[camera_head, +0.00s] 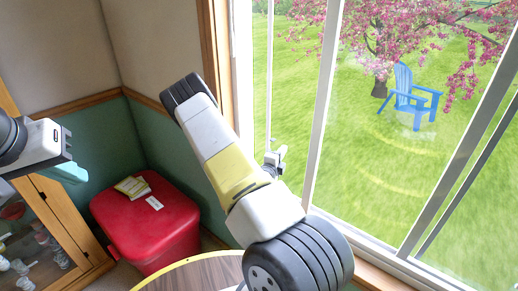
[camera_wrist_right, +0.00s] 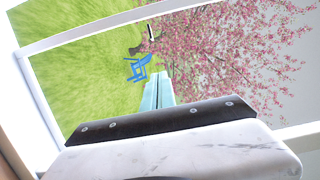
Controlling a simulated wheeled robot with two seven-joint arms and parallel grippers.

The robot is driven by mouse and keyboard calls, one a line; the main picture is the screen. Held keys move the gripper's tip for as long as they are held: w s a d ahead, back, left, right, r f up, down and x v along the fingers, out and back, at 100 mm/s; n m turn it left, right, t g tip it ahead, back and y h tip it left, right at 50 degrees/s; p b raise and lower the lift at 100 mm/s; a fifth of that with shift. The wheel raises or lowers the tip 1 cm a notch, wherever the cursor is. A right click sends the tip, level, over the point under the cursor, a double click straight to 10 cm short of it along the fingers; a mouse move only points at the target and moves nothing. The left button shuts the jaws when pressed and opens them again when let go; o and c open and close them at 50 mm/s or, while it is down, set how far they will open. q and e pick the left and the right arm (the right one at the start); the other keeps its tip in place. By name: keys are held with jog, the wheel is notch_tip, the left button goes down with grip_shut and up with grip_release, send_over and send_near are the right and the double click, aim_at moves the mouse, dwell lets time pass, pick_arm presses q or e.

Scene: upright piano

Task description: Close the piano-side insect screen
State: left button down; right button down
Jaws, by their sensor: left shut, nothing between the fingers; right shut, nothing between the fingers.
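The window (camera_head: 325,95) has white upright frames, and a lawn shows through it. I cannot tell which framed panel is the insect screen; no mesh is clear. My right arm crosses the middle of the head view, and its fingers are not clear there. In the right wrist view my right gripper's teal fingers (camera_wrist_right: 158,90) are together and empty, pointing toward the outdoor view. A white frame bar (camera_wrist_right: 90,27) runs across the upper left there; contact with it does not show. My left gripper (camera_head: 72,173) is shut and empty at the far left, away from the window.
A red box (camera_head: 150,225) with a yellow booklet (camera_head: 132,187) stands in the corner. A wooden glass-front cabinet (camera_head: 50,225) is at the lower left. A round yellow-edged tabletop (camera_head: 195,272) is at the bottom. A blue chair (camera_head: 410,97) stands outside.

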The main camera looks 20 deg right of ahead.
aim_at(279, 140)
jog(key=shift+x, duration=1.1)
jog(key=shift+w+a+r, duration=0.1)
jog(key=shift+w+a, duration=0.15)
jog(key=shift+w, duration=0.35)
jog(key=shift+w+a, duration=0.3)
jog(key=shift+w, duration=0.3)
jog(key=shift+w+a, duration=0.35)
jog(key=shift+w, duration=0.35)
